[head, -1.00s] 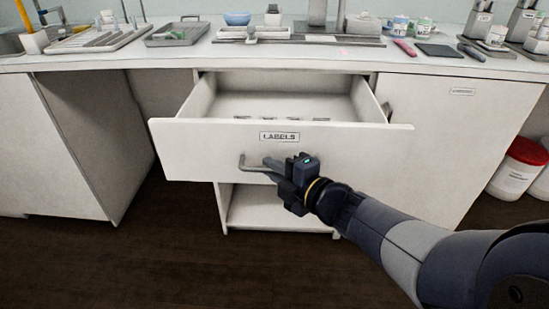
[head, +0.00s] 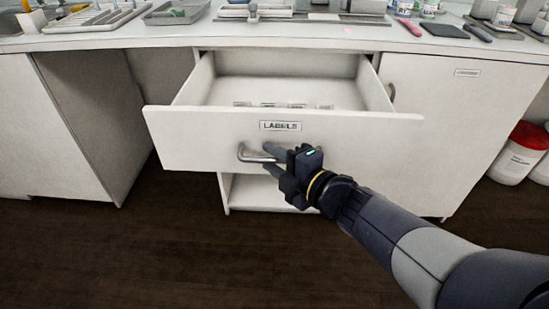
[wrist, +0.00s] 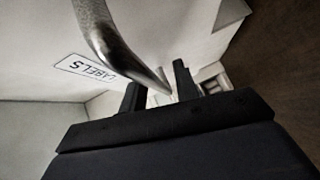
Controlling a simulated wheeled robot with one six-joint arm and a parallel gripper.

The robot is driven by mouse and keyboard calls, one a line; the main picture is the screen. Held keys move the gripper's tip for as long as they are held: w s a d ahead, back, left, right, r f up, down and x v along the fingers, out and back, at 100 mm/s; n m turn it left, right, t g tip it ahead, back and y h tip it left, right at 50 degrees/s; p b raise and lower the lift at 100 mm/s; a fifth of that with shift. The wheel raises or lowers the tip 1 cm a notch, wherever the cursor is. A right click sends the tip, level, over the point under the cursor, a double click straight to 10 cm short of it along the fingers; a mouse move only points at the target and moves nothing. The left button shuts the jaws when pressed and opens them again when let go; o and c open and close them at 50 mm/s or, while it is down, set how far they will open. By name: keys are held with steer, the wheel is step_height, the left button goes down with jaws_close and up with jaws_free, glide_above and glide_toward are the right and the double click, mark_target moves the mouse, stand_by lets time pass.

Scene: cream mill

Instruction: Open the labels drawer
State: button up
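The labels drawer (head: 210,140) is a white drawer pulled well out of the cabinet, with its inside showing. Its front bears a LABELS plate (head: 281,126), which also shows in the wrist view (wrist: 86,68). Its curved metal handle (head: 254,153) is on the front below the plate. My gripper (head: 272,161) is at the right part of the handle. In the wrist view the handle bar (wrist: 125,55) runs down between my two fingers (wrist: 158,90), filling most of the gap, and they appear closed on it. Small pale items lie in the drawer.
The counter (head: 300,40) above holds trays (head: 176,13), a dark pad (head: 445,29) and jars. A cabinet door (head: 450,120) is to the right. Tubs with red lids (head: 520,150) stand on the floor at far right. Floor in front is clear.

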steer(key=shift+o, duration=0.2)
steer(key=shift+s+d+r, duration=0.2)
steer(key=shift+s+d, duration=0.05)
steer(key=shift+d, duration=0.1)
steer(key=p+v, duration=0.4)
steer(key=v, duration=0.6)
steer(key=shift+s+a+f, duration=0.1)
steer(key=shift+a, duration=0.15)
steer(key=shift+b+x, duration=2)
steer(key=shift+x, duration=3.35)
